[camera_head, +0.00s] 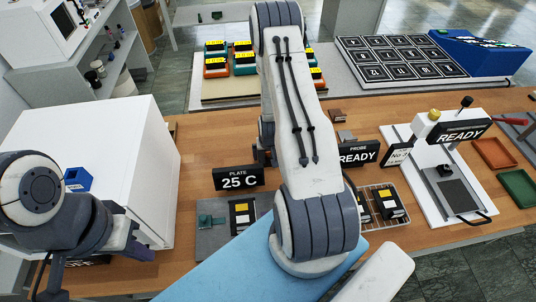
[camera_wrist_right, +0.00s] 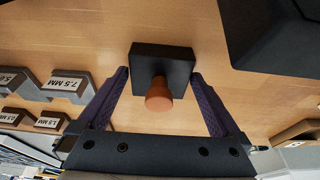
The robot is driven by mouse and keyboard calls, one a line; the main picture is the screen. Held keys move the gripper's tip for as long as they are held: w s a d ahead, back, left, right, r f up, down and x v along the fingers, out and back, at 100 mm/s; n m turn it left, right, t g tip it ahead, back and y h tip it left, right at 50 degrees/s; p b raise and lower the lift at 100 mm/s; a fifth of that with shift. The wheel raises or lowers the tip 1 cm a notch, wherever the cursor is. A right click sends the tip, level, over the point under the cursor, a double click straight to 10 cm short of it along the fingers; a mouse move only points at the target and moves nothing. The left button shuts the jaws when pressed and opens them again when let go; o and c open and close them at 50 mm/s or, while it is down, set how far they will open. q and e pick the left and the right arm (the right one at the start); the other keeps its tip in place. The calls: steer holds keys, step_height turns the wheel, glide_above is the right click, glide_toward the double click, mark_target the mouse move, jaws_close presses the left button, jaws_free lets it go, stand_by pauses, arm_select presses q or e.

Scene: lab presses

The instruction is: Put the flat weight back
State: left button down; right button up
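The flat weight, a black square block with an orange-brown knob (camera_wrist_right: 163,62), shows in the right wrist view over the wooden table. My right gripper (camera_wrist_right: 160,75) is open, with its purple fingers spread on either side of the block. A small gap shows at the left fingertip; at the right I cannot tell whether it touches. In the head view the weight is hidden behind my right arm. My left gripper (camera_head: 125,240) is at the lower left beside a white cabinet (camera_head: 110,150); its fingers are too unclear to judge.
Several labelled blocks (camera_wrist_right: 65,84) lie left in the wrist view; a dark object (camera_wrist_right: 275,35) stands upper right. Bare wood shows around the weight.

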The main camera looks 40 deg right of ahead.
steer(key=shift+r, duration=0.35)
steer(key=b+v, duration=0.2)
steer(key=v, duration=0.8)
steer(key=s+a+r+n+y, duration=0.1)
steer(key=a+r+n, duration=0.1)
steer(key=a+r, duration=0.35)
steer(key=a+r+n, duration=0.2)
steer(key=a+r, duration=0.1)
steer(key=a, duration=0.6)
steer(key=s+a+r+n+y, duration=0.1)
steer(key=a+r+n, duration=0.25)
steer(key=a, duration=0.45)
steer(key=s+a+r+n+g, duration=0.1)
steer(key=s+a+r+n, duration=0.3)
steer(key=s, duration=0.4)
steer(key=s+a+r+n+g, duration=0.2)
steer(key=s+a+r, duration=0.2)
steer(key=s+a, duration=0.3)
step_height(320, 180, down, 6)
steer(key=s+d+b, duration=0.1)
steer(key=b, duration=0.6)
steer(key=shift+s+f+y, duration=0.2)
steer(key=shift+y, duration=0.1)
